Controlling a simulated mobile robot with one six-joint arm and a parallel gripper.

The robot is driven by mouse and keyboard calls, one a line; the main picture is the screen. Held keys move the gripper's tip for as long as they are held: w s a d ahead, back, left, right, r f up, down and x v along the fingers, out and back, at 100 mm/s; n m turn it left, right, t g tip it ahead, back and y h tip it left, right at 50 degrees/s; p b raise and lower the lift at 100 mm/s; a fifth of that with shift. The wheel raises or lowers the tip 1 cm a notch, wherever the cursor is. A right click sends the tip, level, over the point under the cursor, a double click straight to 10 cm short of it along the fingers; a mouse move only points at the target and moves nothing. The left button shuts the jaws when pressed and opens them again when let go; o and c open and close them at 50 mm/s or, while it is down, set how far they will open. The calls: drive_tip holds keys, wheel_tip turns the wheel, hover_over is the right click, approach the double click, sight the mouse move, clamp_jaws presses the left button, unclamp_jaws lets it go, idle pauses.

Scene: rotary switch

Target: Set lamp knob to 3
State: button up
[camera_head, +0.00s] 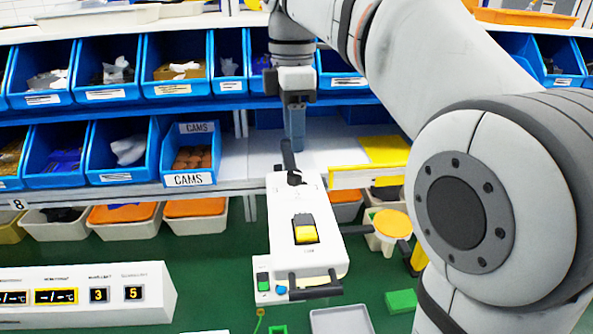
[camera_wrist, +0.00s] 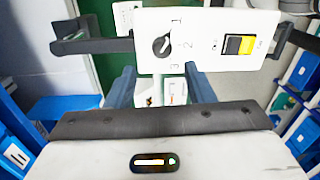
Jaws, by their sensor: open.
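The lamp box (camera_head: 283,205) is white with black handles and stands below my arm in the head view. Its panel (camera_wrist: 207,25) fills the top of the wrist view. The round black knob (camera_wrist: 161,46) sits beside the printed numbers 1, 2 and 3. Its pale mark appears to point to the upper right, towards 1. In the head view the knob (camera_head: 294,178) is small and dark near the box's far end. My gripper (camera_head: 295,138) is above that end. In the wrist view my gripper (camera_wrist: 160,72) is open, its blue-grey fingers apart and below the knob, with nothing between them.
A yellow and black rocker switch (camera_head: 305,232) is on the same panel. Blue bins (camera_head: 190,155) line the shelves behind. A white console (camera_head: 85,295) with small displays stands at the lower left. Green floor (camera_head: 215,270) shows between it and the lamp box.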

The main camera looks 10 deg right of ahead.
sight(295, 172)
drive_tip(key=f, duration=0.7)
drive_tip(key=shift+s, duration=0.35)
drive_tip(key=shift+d, duration=0.15)
drive_tip(key=c, duration=1)
